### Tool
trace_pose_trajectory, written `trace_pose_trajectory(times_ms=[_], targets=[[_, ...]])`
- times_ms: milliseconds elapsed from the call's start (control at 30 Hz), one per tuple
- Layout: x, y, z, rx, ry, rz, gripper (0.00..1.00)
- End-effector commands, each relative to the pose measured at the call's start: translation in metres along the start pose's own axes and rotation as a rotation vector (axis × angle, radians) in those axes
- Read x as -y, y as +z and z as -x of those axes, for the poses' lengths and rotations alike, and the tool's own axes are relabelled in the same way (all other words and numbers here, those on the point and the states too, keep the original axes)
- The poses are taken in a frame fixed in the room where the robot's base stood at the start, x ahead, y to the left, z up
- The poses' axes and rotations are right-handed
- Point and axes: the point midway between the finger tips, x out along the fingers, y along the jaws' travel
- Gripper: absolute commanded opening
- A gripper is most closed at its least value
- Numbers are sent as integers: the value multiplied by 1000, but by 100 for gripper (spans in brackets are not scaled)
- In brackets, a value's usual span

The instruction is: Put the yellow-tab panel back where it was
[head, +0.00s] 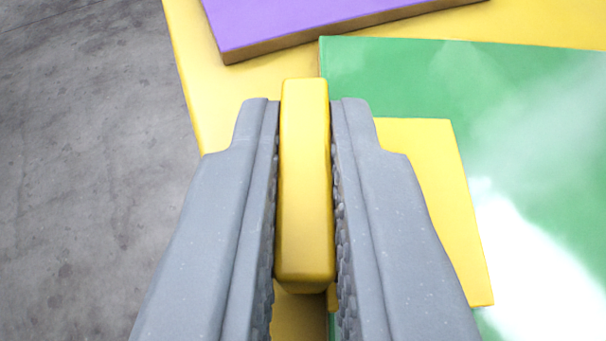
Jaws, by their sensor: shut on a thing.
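My gripper (306,165) is in the middle of the head view, its two grey fingers shut on an upright yellow tab (305,180). Below and to the right of the tab, a flat yellow piece (440,200) shows from behind the right finger. It lies over a glossy green panel (540,130) at the right. Whether the tab joins the flat yellow piece or the green panel is hidden by the fingers.
A purple panel (300,18) with a brown edge lies at the top. A yellow surface (205,90) shows beneath the panels and along the top right. Bare grey floor (85,170) fills the left side.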

Motion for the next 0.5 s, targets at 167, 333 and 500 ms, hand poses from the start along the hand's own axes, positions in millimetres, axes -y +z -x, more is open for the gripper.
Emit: trace_pose_trajectory(times_ms=[167, 333, 500], targets=[[0, 1, 0, 0, 0, 0, 0], [0, 0, 0, 0, 0, 0, 32], [0, 1, 0, 0, -1, 0, 32]])
